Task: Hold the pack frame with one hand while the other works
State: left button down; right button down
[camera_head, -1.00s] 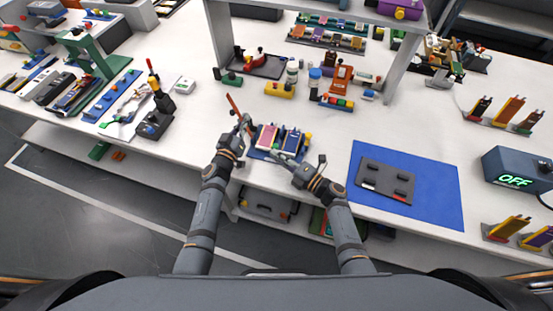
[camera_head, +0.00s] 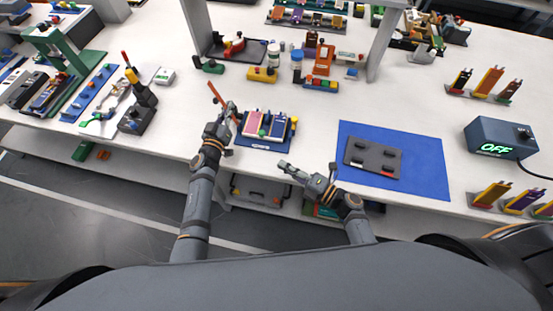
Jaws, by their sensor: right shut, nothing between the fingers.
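The pack frame appears to be the blue tray (camera_head: 262,146) near the bench's front edge. Pink and dark blue pouch cells (camera_head: 264,124) stand side by side in it. My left gripper (camera_head: 226,118) is at the tray's left side; its fingers are too small and overlapped to tell whether they grip the tray's edge. An orange-red stick (camera_head: 217,97) rises just behind this gripper. My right gripper (camera_head: 285,167) is shut and empty, apart from the tray, below and right of it at the bench's front edge.
A blue mat (camera_head: 425,165) with a dark grey plate (camera_head: 373,157) lies to the right. A box reading OFF (camera_head: 500,137) and cell stands are at the far right. Bottles and small blocks (camera_head: 297,60) stand behind the tray, between shelf posts.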

pick_arm(q)
jog(key=c, duration=1.4)
grip_release()
jog(key=shift+c, duration=0.2)
